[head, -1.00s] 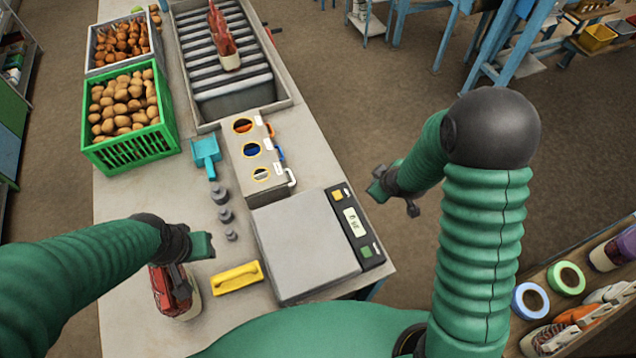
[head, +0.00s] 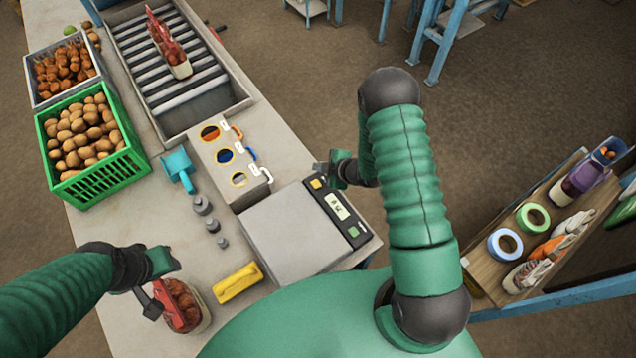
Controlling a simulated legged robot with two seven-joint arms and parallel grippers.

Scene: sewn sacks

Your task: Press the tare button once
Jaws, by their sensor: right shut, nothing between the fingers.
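The scale (head: 292,236) stands at the table's right edge with a flat grey plate. Its dark panel (head: 326,196) carries an orange button (head: 317,183), a small display (head: 337,206) and a green button (head: 353,232). Button labels are too small to read, so I cannot tell which is tare. My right gripper (head: 325,173) is shut and empty, close by the orange button at the panel's far end; whether it touches is unclear. My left gripper (head: 158,284) is over a red-topped sack (head: 188,306) at the near left; its jaw state is unclear.
A box with round holes (head: 228,158) stands just beyond the scale. A green potato crate (head: 105,178) and a roller tray (head: 215,105) are farther back.

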